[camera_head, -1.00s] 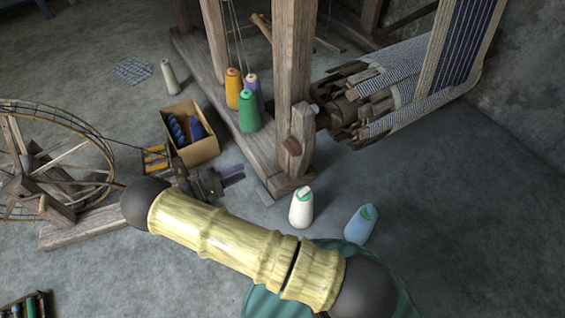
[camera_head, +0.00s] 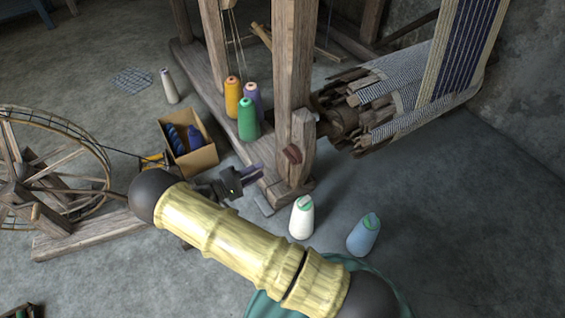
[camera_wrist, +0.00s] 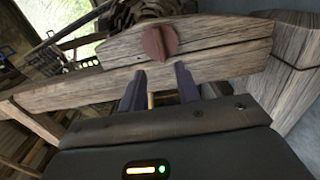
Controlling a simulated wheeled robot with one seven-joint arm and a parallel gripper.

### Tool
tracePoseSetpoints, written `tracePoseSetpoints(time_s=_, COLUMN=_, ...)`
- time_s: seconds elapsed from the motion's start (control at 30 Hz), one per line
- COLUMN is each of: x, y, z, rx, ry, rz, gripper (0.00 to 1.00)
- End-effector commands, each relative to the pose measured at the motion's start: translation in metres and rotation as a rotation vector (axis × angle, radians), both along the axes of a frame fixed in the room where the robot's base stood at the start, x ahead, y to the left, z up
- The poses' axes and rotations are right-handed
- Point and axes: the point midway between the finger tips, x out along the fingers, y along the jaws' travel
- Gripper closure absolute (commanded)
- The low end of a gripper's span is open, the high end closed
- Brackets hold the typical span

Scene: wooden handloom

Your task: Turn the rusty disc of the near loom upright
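The rusty disc (camera_head: 292,154) is a small reddish-brown round piece on the front face of the near loom's wooden post (camera_head: 304,140). In the wrist view the disc (camera_wrist: 160,42) sits in the upper middle on a wooden beam, with a raised ridge across its face that looks slightly tilted from that view's vertical. My gripper (camera_head: 254,176) is just left of and below the disc in the head view. In the wrist view its two dark fingers (camera_wrist: 160,84) are apart with nothing between them, pointing at the beam below the disc. They do not hold the disc.
A white cone of thread (camera_head: 301,218) and a blue one (camera_head: 363,235) stand on the floor right of my arm. Green (camera_head: 248,118), yellow and purple cones stand on the loom's base beam. A cardboard box (camera_head: 203,156) and a spinning wheel (camera_head: 50,175) are at left.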

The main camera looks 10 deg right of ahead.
Motion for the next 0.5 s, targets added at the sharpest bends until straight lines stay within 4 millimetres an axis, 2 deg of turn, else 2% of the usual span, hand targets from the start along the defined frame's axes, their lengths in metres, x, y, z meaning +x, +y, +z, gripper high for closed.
tracePoseSetpoints(time_s=0.2, x=0.012, y=-0.039, z=-0.004, rx=0.001, ry=0.000, rz=-0.004, gripper=0.67)
tracePoseSetpoints(time_s=0.5, x=0.027, y=-0.084, z=-0.003, rx=0.001, ry=0.000, rz=-0.002, gripper=0.67)
